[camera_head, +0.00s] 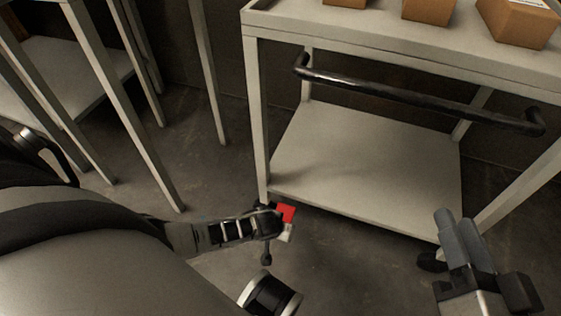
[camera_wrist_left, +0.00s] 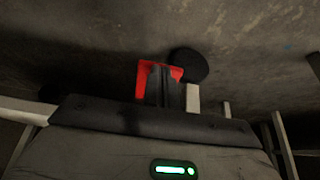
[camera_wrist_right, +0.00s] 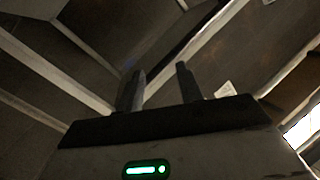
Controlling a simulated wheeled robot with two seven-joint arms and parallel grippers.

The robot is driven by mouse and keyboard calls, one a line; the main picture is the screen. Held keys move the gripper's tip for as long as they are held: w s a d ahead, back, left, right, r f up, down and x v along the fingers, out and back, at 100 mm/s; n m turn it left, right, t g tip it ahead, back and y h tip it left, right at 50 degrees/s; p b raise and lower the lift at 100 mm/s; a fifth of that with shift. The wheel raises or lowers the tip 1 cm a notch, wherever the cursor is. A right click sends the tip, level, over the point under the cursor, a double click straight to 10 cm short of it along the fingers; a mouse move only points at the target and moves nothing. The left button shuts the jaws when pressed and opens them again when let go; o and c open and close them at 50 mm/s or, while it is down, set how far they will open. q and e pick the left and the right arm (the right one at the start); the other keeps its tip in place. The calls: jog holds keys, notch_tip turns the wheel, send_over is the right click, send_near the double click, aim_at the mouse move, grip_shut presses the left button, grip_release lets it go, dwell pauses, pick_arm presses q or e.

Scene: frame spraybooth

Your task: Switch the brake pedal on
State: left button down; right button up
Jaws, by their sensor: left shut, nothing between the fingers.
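The brake pedal (camera_head: 287,212) is a small red plate low at the cart's front left leg, by its caster. In the left wrist view the red pedal (camera_wrist_left: 147,78) shows behind and on both sides of the fingers, beside a round black wheel (camera_wrist_left: 189,65). My left gripper (camera_head: 268,224) is shut and empty, with its fingertips at the pedal. They overlap it in view; I cannot tell whether they touch it. My right gripper (camera_head: 459,238) hangs in front of the cart's right side. Its two fingers stand apart in the right wrist view (camera_wrist_right: 160,85), with nothing between them.
The cart (camera_head: 375,165) has a low shelf, a black push bar (camera_head: 420,95) and cardboard boxes (camera_head: 430,8) on top. Another metal table (camera_head: 70,75) with thin legs stands at the left. Bare floor lies in front of the cart.

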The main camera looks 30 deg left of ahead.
pick_arm(q)
jog(key=shift+s+f+b, duration=0.15)
jog(key=shift+f+b, duration=0.2)
jog(key=shift+f, duration=0.45)
pick_arm(e)
jog(key=shift+w+d+r+n+t, duration=0.2)
jog(key=shift+w+r+n+t, duration=0.3)
jog(key=shift+r+t, duration=0.15)
jog(key=shift+r, duration=0.15)
